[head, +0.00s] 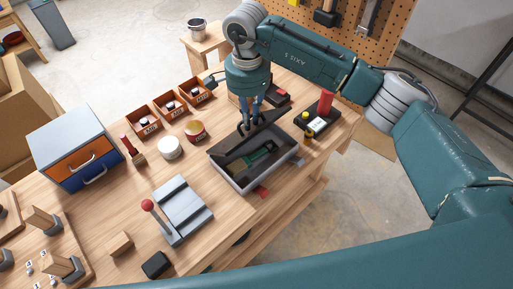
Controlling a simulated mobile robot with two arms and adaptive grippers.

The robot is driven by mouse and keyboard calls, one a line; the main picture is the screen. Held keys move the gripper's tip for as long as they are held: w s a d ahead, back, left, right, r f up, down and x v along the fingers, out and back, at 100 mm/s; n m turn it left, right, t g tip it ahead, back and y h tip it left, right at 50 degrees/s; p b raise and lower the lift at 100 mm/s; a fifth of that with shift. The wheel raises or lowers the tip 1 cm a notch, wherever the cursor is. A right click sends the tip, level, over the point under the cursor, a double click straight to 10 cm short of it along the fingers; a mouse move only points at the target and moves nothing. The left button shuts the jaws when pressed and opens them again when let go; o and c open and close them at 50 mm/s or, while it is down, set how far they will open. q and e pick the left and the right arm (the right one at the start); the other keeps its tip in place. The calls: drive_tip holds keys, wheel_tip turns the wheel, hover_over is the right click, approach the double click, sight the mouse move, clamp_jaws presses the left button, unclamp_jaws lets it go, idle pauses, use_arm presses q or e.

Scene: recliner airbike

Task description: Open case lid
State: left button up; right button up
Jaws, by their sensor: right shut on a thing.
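A grey case (228,178) sits on the wooden workbench near its right-hand edge. Its dark lid (237,149) is tilted up at the far side, so part of the inside shows, with a green circuit board (258,160) in it. My right gripper (250,124) reaches down from above at the far side of the case, its fingers shut on the lid's upper edge. The fingertips are small and dark against the lid, so the exact contact is hard to see. My left gripper is out of view.
Right of the case stand a black device with a red top (325,103) and a yellow-topped bottle (304,118). A grey fixture with a red-knobbed lever (183,210) stands in front.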

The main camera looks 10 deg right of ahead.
drive_tip(key=shift+w+a+r, duration=0.1)
drive_tip(key=shift+w+a, duration=0.4)
drive_tip(key=shift+w, duration=0.1)
drive_tip(key=shift+w+a+r+b, duration=0.1)
drive_tip(key=shift+w+a+b, duration=0.3)
drive_tip(key=shift+w, duration=0.15)
drive_tip(key=shift+w+a+r+b, duration=0.1)
drive_tip(key=shift+w+a+b, duration=0.3)
drive_tip(key=shift+w, duration=0.15)
drive_tip(key=shift+w+a+b, duration=0.25)
drive_tip(key=shift+w+a, duration=0.05)
drive_tip(key=shift+w, duration=0.25)
drive_tip(key=shift+w+a+b, duration=0.25)
drive_tip(key=shift+w+a, duration=0.05)
drive_tip(key=shift+w, duration=0.25)
drive_tip(key=shift+w+a+f+b, duration=0.25)
drive_tip(key=shift+w+a+b, duration=0.35)
drive_tip(key=shift+w, duration=0.45)
drive_tip(key=o, duration=0.5)
drive_tip(key=shift+r, duration=0.1)
